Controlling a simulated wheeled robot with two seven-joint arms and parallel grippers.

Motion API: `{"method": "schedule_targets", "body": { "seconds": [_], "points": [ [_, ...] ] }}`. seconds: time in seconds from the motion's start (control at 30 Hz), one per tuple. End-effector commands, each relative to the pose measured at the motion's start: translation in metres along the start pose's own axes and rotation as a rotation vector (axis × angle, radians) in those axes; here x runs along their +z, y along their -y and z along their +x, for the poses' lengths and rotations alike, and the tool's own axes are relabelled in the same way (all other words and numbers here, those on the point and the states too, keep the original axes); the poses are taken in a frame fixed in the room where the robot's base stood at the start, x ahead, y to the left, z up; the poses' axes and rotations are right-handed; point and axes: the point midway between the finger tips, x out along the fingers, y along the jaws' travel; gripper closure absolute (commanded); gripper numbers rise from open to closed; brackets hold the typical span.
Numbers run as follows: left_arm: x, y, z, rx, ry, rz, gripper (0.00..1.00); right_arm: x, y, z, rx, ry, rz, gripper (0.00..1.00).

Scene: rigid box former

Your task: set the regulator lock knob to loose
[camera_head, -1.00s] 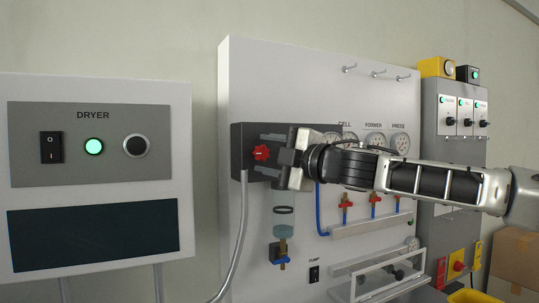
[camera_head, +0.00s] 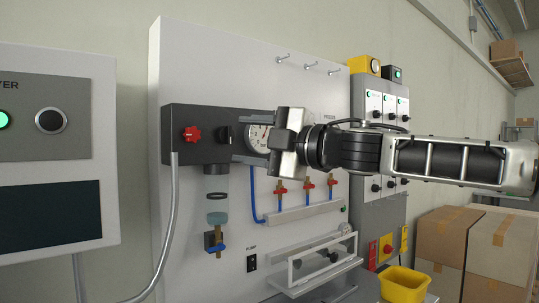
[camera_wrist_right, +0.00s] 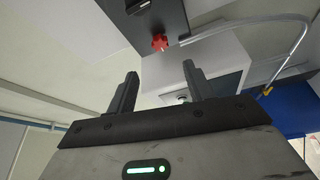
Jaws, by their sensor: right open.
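A dark regulator block (camera_head: 180,151) is fixed to the upper left of the light panel. A black knob (camera_head: 224,133) on its face appears to be the regulator lock knob; its setting is too small to read. The wrist view shows it at the top edge (camera_wrist_right: 137,5). A red star-shaped knob (camera_head: 192,134) is to its left, also seen in the wrist view (camera_wrist_right: 160,43). My right gripper (camera_head: 243,141) is open and empty, just right of the black knob and apart from it, in front of a gauge. In the wrist view its two fingers (camera_wrist_right: 160,70) stand apart. My left gripper is not in view.
A clear bowl (camera_head: 217,195) hangs below the block, and a grey hose (camera_head: 173,215) runs down from it. Red-handled valves (camera_head: 308,186) sit lower right. The dryer box (camera_head: 58,150) stands left. A yellow bin (camera_head: 404,284) and cartons (camera_head: 497,245) are at the right.

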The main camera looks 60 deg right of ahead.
Motion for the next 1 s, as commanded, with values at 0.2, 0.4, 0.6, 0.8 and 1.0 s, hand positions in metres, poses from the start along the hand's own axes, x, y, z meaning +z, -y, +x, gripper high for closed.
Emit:
{"method": "schedule_targets", "body": {
  "seconds": [0.2,0.4,0.6,0.8,1.0],
  "points": [
    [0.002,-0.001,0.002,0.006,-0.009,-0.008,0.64,0.000,0.000,-0.033,0.001,0.001,-0.001,0.48],
    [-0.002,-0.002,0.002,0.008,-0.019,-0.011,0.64,-0.001,0.000,-0.041,0.000,-0.001,0.001,0.48],
    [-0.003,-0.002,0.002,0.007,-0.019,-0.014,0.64,-0.001,0.000,-0.040,-0.001,-0.001,0.001,0.48],
    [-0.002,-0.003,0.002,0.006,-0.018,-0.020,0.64,0.000,0.000,-0.040,-0.001,-0.001,0.001,0.48],
    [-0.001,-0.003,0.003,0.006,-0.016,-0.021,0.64,0.000,0.000,-0.040,-0.001,-0.001,0.001,0.48]
  ]
}}
